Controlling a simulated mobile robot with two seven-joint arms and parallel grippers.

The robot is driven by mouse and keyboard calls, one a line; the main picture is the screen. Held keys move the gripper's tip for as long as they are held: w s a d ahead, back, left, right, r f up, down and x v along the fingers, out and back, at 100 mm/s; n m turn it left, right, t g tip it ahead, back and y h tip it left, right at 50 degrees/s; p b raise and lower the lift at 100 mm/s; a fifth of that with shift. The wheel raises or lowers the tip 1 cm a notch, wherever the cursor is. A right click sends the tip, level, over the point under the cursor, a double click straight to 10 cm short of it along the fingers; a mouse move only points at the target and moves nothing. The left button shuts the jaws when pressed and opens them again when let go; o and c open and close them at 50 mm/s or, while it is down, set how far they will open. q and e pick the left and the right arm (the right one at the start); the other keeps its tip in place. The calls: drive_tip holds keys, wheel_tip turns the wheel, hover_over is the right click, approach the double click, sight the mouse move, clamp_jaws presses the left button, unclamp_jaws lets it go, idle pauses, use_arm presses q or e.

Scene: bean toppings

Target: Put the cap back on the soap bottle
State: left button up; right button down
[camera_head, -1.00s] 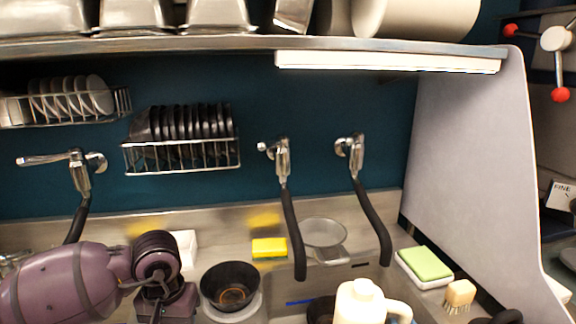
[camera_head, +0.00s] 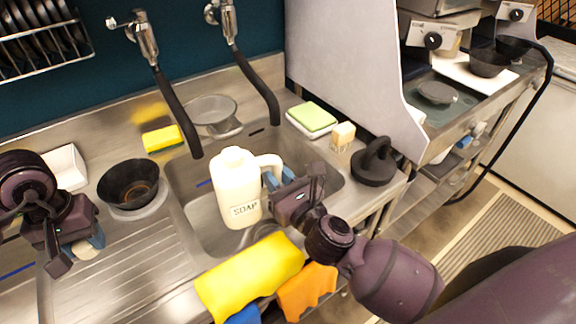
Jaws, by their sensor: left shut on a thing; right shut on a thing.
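The cream soap bottle (camera_head: 238,198), labelled SOAP, is upright over the sink in the middle of the head view. My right gripper (camera_head: 274,178) comes from the right and is shut on the bottle's handle. The bottle's short neck (camera_head: 233,155) is at its top. My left gripper (camera_head: 80,247) is at the lower left, above the drainboard and well to the left of the bottle. It is shut on a small cream piece that looks like the cap (camera_head: 86,249), partly hidden by the fingers.
A black bowl (camera_head: 128,188) stands between my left gripper and the bottle. Two black-hosed taps (camera_head: 180,112) hang behind it. A yellow cloth (camera_head: 250,278) lies over the sink's front edge.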

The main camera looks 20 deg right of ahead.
sight(223, 192)
drive_tip(key=a+n+g+y, duration=0.1)
drive_tip(key=a+n+y, duration=0.1)
drive_tip(key=a+y, duration=0.1)
drive_tip(key=a+n+g+y, duration=0.1)
drive_tip(key=a+n+y, duration=0.1)
drive_tip(key=a, duration=0.2)
drive_tip(key=a+r+n+g+y, duration=0.1)
drive_tip(key=a+g+y, duration=0.1)
drive_tip(key=a+y, duration=0.1)
drive_tip(key=shift+w+a+n+y, duration=0.15)
drive_tip(key=shift+a+n+y, duration=0.2)
drive_tip(key=shift+a, duration=0.2)
drive_tip(key=shift+f, duration=0.1)
